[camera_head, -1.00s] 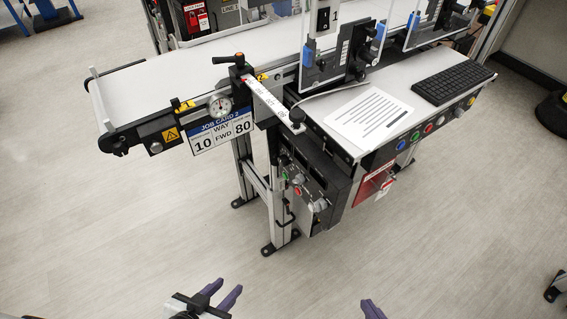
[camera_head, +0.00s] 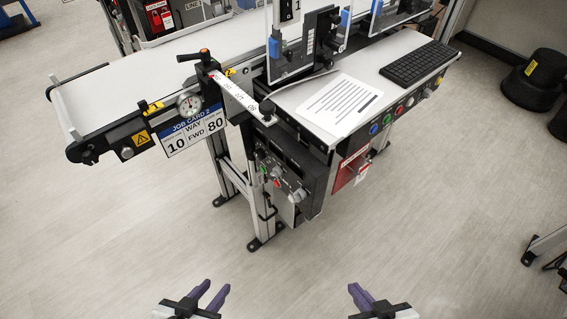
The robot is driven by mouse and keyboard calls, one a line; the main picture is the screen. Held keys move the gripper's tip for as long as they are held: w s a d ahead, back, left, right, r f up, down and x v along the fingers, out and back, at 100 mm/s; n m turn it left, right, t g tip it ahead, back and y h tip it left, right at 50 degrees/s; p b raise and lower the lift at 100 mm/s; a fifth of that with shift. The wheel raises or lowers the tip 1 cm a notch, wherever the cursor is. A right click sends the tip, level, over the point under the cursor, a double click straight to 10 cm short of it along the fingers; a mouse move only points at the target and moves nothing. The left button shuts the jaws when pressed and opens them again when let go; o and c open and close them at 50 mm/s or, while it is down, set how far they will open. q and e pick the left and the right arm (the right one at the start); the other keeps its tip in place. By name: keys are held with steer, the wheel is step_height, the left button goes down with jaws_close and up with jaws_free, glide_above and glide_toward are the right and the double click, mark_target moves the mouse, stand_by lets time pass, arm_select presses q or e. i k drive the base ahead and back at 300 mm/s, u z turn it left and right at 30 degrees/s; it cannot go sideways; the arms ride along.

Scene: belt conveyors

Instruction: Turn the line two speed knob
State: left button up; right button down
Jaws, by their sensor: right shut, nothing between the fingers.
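A dark control box (camera_head: 318,178) hangs under the near conveyor, which carries the blue and white job card 2 (camera_head: 192,132). Its front has a green button (camera_head: 263,169), a red button (camera_head: 277,183) and a grey knob (camera_head: 298,195). The knob's label and setting are too small to read, so I cannot tell if it is the line two speed knob. My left gripper (camera_head: 208,293) is open and empty at the bottom, well short of the box. My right gripper (camera_head: 357,293) is shut and empty, below and right of the box, touching nothing.
The conveyor shelf (camera_head: 300,91) holds a paper sheet (camera_head: 338,103) and a black keyboard (camera_head: 420,63). More coloured buttons (camera_head: 386,119) and a red tagged panel (camera_head: 349,170) line its front edge. A metal leg (camera_head: 225,172) stands below. The floor before me is clear.

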mark_target(260, 155)
steer(key=u, duration=0.1)
steer(key=k, duration=0.2)
steer(key=u, duration=1.1)
steer(key=k, duration=1.15)
steer(key=u, duration=1.1)
steer(key=i, duration=1.05)
steer(key=z, duration=0.95)
steer(key=i, duration=0.85)
steer(key=z, duration=0.75)
